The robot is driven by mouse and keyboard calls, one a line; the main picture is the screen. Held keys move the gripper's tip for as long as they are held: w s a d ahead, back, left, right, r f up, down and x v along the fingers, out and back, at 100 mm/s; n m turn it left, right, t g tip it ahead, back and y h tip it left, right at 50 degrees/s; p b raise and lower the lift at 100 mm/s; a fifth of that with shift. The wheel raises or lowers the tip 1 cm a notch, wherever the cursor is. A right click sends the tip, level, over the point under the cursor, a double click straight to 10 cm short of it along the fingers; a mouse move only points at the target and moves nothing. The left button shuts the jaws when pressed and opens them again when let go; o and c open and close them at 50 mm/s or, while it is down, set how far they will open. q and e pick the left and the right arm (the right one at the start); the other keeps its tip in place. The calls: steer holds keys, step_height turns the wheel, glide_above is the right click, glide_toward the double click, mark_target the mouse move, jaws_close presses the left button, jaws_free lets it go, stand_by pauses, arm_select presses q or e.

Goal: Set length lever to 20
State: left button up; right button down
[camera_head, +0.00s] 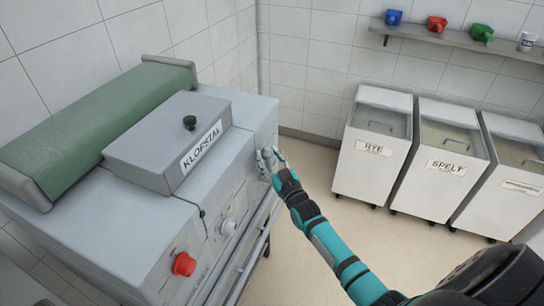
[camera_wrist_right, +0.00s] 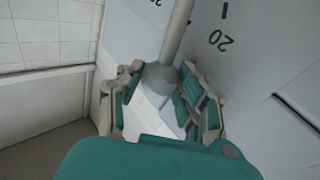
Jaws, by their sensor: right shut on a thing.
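The length lever (camera_wrist_right: 176,38) is a grey rod with a thicker rounded end, in front of the machine's pale grey side panel. In the right wrist view a printed "20" (camera_wrist_right: 220,40) with a tick mark stands on the panel just right of the rod. My right gripper (camera_wrist_right: 160,92) is shut on the lever's thick end, with a finger on either side. In the head view my right gripper (camera_head: 268,160) is at the machine's right face; the lever is mostly hidden there behind the fingers. My left gripper is not in view.
The grey machine (camera_head: 110,235) has a green belt (camera_head: 105,115), a box labelled KLOFSTAL (camera_head: 165,125), a red knob (camera_head: 184,264) and a pale dial (camera_head: 228,227). A rail (camera_head: 250,262) runs along its front. Bins (camera_head: 373,145) stand right; floor between is clear.

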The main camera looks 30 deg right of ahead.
steer(key=shift+s+a+f+n+t+y+b, duration=0.25)
steer(key=shift+s+a+f+n+t+b, duration=0.15)
steer(key=shift+a+n+b, duration=0.35)
steer(key=shift+s+a+f+n+t+y+b, duration=0.25)
steer(key=shift+s+a+n+t+b, duration=0.2)
steer(key=shift+b, duration=0.55)
steer(key=shift+s+a+f+n+t+y+b, duration=0.2)
steer(key=shift+s+a+f+n+t+b, duration=0.25)
steer(key=shift+n+b, duration=0.35)
steer(key=shift+a, duration=0.1)
steer(key=c, duration=1.1)
jaws_free()
steer(key=shift+s, duration=0.1)
steer(key=v, duration=1.2)
steer(key=shift+r, duration=0.2)
